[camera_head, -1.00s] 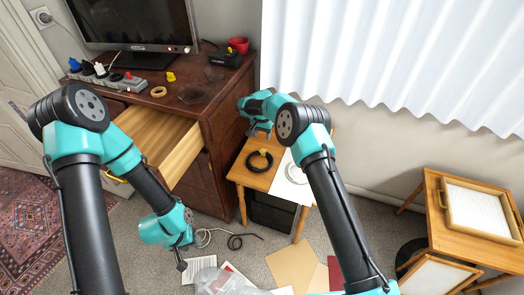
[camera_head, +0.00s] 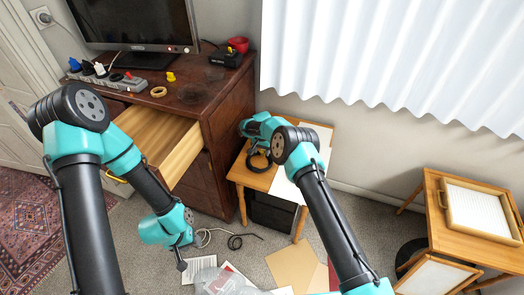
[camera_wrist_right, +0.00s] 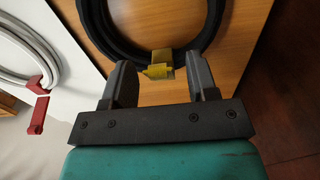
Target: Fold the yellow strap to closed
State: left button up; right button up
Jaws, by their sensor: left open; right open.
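The yellow strap (camera_wrist_right: 160,70) is on the near side of a coiled black cable (camera_wrist_right: 135,45) in the right wrist view. It has a short flap towards me; I cannot tell how far it is folded. My right gripper (camera_wrist_right: 162,62) is open, with one finger on each side of the strap and a gap to each. In the head view the black coil (camera_head: 260,161) lies on the small wooden table, partly hidden by my right gripper (camera_head: 254,150), and the strap is hidden. My left gripper (camera_head: 181,265) is low over the floor, away from the table.
A white cable coil (camera_wrist_right: 18,50) with a red strap (camera_wrist_right: 38,112) lies on a white sheet left of the black coil. A brown cabinet (camera_head: 222,120) with an open drawer (camera_head: 160,142) stands left of the small table (camera_head: 255,182). Papers (camera_head: 290,266) lie on the floor.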

jog(key=shift+c, duration=0.4)
jog(key=c, duration=0.8)
jog(key=shift+s+f+t, duration=0.1)
jog(key=shift+t, duration=0.2)
jog(key=shift+s+f+t+h, duration=0.15)
jog(key=shift+f+t+h, duration=0.1)
jog(key=shift+t+h, duration=0.35)
jog(key=shift+s+f+t, duration=0.1)
jog(key=shift+f+t, duration=0.15)
jog(key=shift+t, duration=0.35)
jog(key=shift+s+a+f+t+h, duration=0.15)
jog(key=shift+a+t+h, duration=0.15)
jog(key=shift+t, duration=0.1)
jog(key=o, duration=0.9)
